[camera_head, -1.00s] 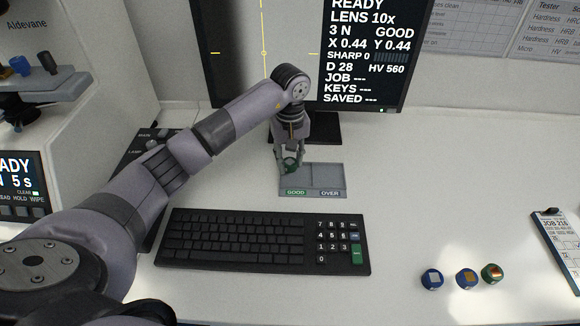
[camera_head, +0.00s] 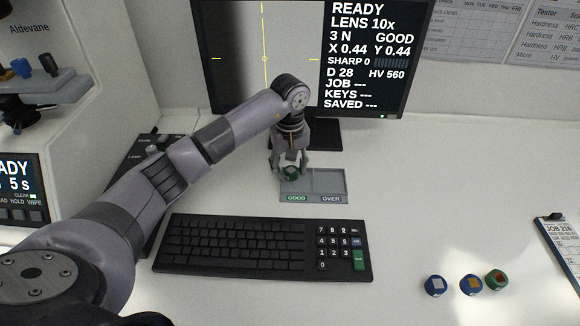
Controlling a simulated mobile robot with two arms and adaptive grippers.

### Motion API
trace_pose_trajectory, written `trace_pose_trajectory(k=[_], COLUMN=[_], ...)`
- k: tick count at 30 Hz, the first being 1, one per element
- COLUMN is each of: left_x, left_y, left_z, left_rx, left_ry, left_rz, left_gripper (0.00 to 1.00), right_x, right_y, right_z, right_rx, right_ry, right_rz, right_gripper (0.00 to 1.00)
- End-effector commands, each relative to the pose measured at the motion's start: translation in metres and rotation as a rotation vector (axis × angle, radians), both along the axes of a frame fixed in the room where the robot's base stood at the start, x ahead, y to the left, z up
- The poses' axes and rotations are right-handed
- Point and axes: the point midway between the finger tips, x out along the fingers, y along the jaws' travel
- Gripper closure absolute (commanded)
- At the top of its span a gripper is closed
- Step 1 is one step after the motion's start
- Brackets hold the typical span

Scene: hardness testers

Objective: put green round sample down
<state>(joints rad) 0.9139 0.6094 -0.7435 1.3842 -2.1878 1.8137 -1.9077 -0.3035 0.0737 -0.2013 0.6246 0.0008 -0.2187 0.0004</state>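The green round sample (camera_head: 291,174) sits in the left compartment, marked GOOD, of a small grey tray (camera_head: 329,199) in front of the monitor. My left gripper (camera_head: 290,166) is just above and around it from behind. Its fingers stand apart on either side of the sample and look open, with a gap on each side. The tray's right compartment, marked OVER, is empty. My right gripper is not in view.
A black keyboard (camera_head: 245,245) lies in front of the tray. The monitor (camera_head: 365,55) stands behind. The desk right of the tray is clear.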

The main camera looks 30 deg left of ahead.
Motion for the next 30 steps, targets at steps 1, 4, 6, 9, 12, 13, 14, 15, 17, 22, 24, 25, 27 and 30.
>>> trace_pose_trajectory(k=[1, 4, 6, 9, 12, 13, 14, 15, 17, 22, 24, 25, 27, 30], left_x=[-0.005, -0.005, -0.005, -0.005, -0.005, -0.005, -0.005, -0.005, -0.005, -0.003, -0.003, -0.003, -0.003, -0.003], left_y=[-0.004, -0.004, -0.004, -0.004, -0.004, -0.004, -0.004, -0.004, -0.004, -0.002, -0.002, -0.002, -0.001, -0.002], left_z=[-0.013, -0.012, -0.012, -0.012, -0.011, -0.011, -0.010, -0.007, -0.002, 0.033, 0.051, 0.059, 0.075, 0.096], left_rx=[-0.002, -0.003, -0.002, -0.002, -0.002, -0.002, -0.002, -0.002, -0.002, 0.001, 0.001, 0.000, 0.001, 0.001], left_ry=[0.020, 0.021, 0.020, 0.020, 0.019, 0.019, 0.018, 0.018, 0.017, 0.011, 0.009, 0.009, 0.008, 0.008], left_rz=[-0.005, -0.006, -0.007, -0.007, -0.007, -0.007, -0.007, -0.007, -0.008, -0.005, -0.006, -0.006, -0.005, -0.005], left_gripper=[0.55, 0.49, 0.49, 0.49, 0.49, 0.49, 0.49, 0.49, 0.49, 0.49, 0.49, 0.49, 0.49, 0.49], right_x=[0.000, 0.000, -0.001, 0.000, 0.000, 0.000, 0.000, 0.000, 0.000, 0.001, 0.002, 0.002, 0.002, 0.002], right_y=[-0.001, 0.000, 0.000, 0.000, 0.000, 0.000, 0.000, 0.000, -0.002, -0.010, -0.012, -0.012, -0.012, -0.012], right_z=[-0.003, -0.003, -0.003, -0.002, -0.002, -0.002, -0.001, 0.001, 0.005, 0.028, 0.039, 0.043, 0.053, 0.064], right_rx=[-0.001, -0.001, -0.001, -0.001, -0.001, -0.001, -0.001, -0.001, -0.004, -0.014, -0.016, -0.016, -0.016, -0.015], right_ry=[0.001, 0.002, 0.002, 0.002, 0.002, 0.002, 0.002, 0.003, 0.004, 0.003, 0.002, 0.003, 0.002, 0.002], right_rz=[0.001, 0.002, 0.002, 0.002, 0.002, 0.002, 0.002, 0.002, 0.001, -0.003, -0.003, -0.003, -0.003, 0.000], right_gripper=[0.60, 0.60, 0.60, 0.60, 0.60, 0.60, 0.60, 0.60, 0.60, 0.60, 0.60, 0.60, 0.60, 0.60])
